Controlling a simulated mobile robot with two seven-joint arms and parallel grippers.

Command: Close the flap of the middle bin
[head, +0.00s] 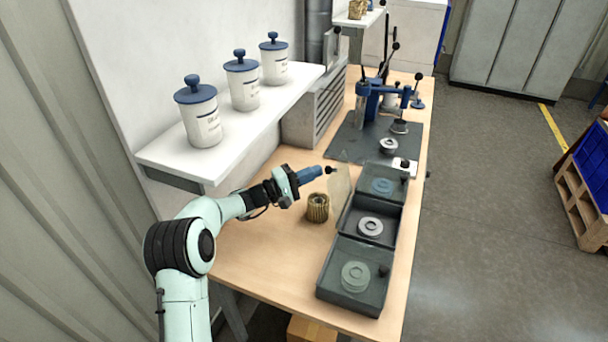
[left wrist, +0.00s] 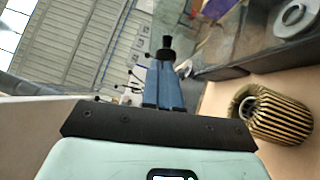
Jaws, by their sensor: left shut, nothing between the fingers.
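The middle bin (head: 349,220) is the central one of three dark bins in a row and holds a grey ring (head: 370,226). Its clear flap (head: 341,190) stands open, upright on the bin's left side. A black knob (head: 331,169) shows at the flap's top; it also shows in the left wrist view (left wrist: 167,43). My left gripper (head: 319,172) comes from the left with its blue fingers shut and empty. Its tips in the left wrist view (left wrist: 165,62) are right at the knob; I cannot tell whether they touch. My right gripper is not in view.
A pleated brown filter (head: 317,207) stands on the table left of the middle bin, below my left gripper. The near bin (head: 327,285) and far bin (head: 373,170) have their flaps down. A blue press (head: 368,98) stands behind; a shelf (head: 240,125) with jars is at left.

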